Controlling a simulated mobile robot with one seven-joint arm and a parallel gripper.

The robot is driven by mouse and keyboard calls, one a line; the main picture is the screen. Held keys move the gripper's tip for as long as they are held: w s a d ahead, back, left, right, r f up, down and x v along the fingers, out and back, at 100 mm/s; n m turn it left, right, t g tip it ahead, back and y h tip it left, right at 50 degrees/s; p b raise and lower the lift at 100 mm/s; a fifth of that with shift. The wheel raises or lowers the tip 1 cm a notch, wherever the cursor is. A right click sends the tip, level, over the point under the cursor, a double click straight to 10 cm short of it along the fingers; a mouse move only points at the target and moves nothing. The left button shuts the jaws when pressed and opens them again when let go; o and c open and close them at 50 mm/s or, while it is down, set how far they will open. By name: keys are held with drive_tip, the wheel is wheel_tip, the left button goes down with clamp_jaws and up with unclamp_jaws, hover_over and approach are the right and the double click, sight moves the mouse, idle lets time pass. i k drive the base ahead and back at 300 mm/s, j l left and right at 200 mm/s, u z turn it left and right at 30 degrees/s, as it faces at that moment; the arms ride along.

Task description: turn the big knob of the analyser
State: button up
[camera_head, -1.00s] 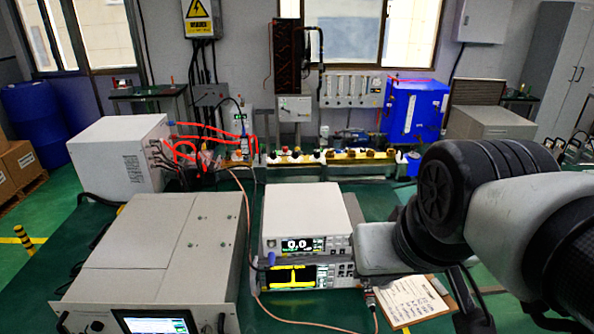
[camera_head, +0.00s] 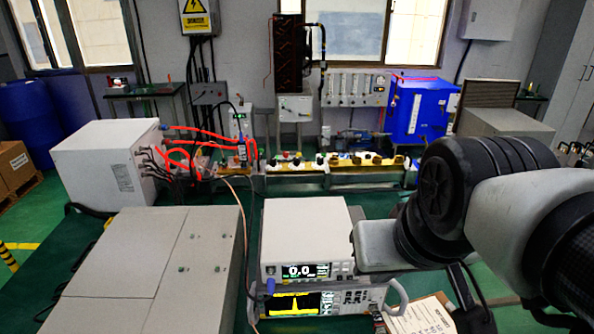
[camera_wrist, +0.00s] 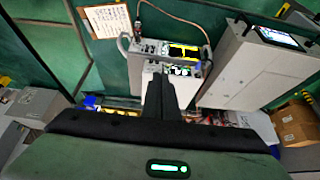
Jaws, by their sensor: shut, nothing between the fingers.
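The analyser (camera_head: 295,304) sits on the bench under a white meter reading 0.0, with a yellow trace on its lit screen and a grey handle at its right. Small controls show right of the screen, but I cannot clearly single out the big knob. The analyser (camera_wrist: 185,52) also shows in the wrist view, beyond my fingers. My gripper (camera_wrist: 158,80) is shut and empty, its dark fingers pointing toward the analyser's control side and covering part of the view there. I see no contact with the knob. In the head view my arm hides the gripper.
The white meter (camera_head: 305,235) stands on the analyser. A large grey cabinet unit (camera_head: 150,260) is to the left. A clipboard with paper (camera_head: 425,315) lies to the right, partly behind my arm. A cable (camera_wrist: 170,12) curves near the analyser in the wrist view.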

sight(376, 295)
drive_tip(key=k+j+u, duration=0.25)
drive_tip(key=j, duration=0.4)
drive_tip(key=k+j+u, duration=0.1)
drive_tip(key=k+j, duration=0.15)
drive_tip(key=j, duration=0.15)
drive_tip(key=u, duration=0.1)
